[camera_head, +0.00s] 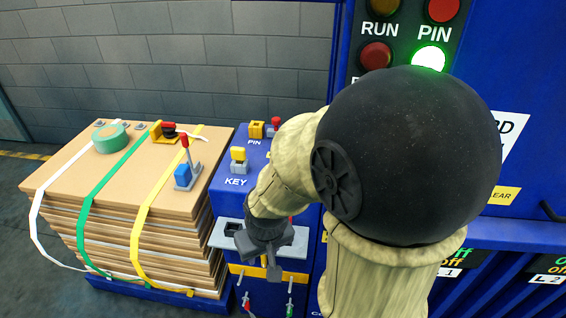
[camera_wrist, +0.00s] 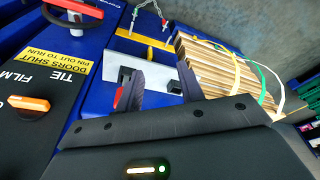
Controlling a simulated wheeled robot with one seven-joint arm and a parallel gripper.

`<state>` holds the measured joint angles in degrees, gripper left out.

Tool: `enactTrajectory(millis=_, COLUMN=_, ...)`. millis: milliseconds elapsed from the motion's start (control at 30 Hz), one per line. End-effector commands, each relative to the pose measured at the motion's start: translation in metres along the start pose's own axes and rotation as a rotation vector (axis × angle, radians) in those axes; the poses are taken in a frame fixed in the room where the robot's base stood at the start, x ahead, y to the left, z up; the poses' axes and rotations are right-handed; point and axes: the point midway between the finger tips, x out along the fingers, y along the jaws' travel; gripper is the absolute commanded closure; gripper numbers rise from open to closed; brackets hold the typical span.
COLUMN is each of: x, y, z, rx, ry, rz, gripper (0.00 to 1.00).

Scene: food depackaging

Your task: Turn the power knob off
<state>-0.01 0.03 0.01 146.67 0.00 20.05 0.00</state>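No knob labelled power can be read in either view. My gripper (camera_head: 265,243) hangs in front of the blue machine, at a light grey plate (camera_head: 222,238). In the wrist view its two dark fingers (camera_wrist: 158,80) stand apart with nothing held between them. Beyond them the grey plate (camera_wrist: 152,72) carries a small black block (camera_wrist: 174,87) and a red-and-black part (camera_wrist: 120,92), partly hidden by the left finger. An orange knob (camera_wrist: 30,103) sits on a black panel marked "TIE FILM" at the left, away from the fingers.
A stack of strapped cardboard sheets (camera_head: 130,180) stands left of the machine, with green tape (camera_head: 110,138) on top. A yellow key switch (camera_head: 238,160) sits above the "KEY" label. My arm hides much of the machine's middle. A red handle (camera_wrist: 75,8) juts out at upper left.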

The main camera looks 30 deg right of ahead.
Motion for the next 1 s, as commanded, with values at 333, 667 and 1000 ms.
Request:
enactTrajectory(millis=333, x=-0.014, y=0.015, z=-0.05, rx=0.071, ry=-0.022, rz=0.009, gripper=0.62)
enactTrajectory(millis=667, x=-0.044, y=0.06, z=-0.168, rx=0.252, ry=-0.096, rz=0.029, gripper=0.62)
enactTrajectory(millis=1000, x=-0.074, y=0.129, z=-0.261, rx=0.453, ry=-0.171, rz=0.053, gripper=0.62)
